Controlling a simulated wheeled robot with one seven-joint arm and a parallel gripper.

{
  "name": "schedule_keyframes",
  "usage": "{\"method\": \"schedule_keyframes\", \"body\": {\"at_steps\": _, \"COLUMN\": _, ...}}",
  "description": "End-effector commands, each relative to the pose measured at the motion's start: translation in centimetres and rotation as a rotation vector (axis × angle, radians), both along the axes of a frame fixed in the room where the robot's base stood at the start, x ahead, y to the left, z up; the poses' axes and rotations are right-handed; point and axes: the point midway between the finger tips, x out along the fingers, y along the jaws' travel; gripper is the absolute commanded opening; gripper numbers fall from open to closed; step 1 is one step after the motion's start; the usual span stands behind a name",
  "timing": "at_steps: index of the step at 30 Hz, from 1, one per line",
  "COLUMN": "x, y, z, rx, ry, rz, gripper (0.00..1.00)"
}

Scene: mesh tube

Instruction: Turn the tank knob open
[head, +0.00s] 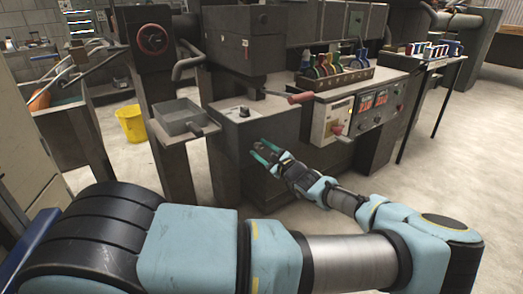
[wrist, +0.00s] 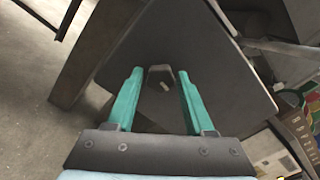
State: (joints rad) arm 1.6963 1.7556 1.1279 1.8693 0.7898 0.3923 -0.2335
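The tank knob is a small dark knob with a pale mark (head: 243,111) on top of the grey box-shaped tank (head: 262,126) in the head view. In the wrist view the knob (wrist: 160,78) lies between the two green fingertips in the picture, with clear space on both sides. My gripper (head: 262,151) is open and empty, with fingers spread. In the head view it is below and right of the knob, in front of the tank, apart from the knob. The wrist view also shows the open gripper (wrist: 160,72).
A red-tipped lever (head: 300,98) reaches over the tank's right side. A control panel (head: 368,107) and a rack of coloured tools (head: 338,73) are at right. A yellow bucket (head: 131,123) stands at left.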

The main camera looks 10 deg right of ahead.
Motion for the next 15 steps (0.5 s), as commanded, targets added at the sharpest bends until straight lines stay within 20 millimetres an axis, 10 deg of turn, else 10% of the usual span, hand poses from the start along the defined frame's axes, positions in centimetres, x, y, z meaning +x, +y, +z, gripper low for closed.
{"method": "schedule_keyframes", "body": {"at_steps": 15, "x": -0.04, "y": 0.03, "z": -0.04, "rx": 0.0, "ry": 0.001, "rz": 0.001, "gripper": 0.0}}
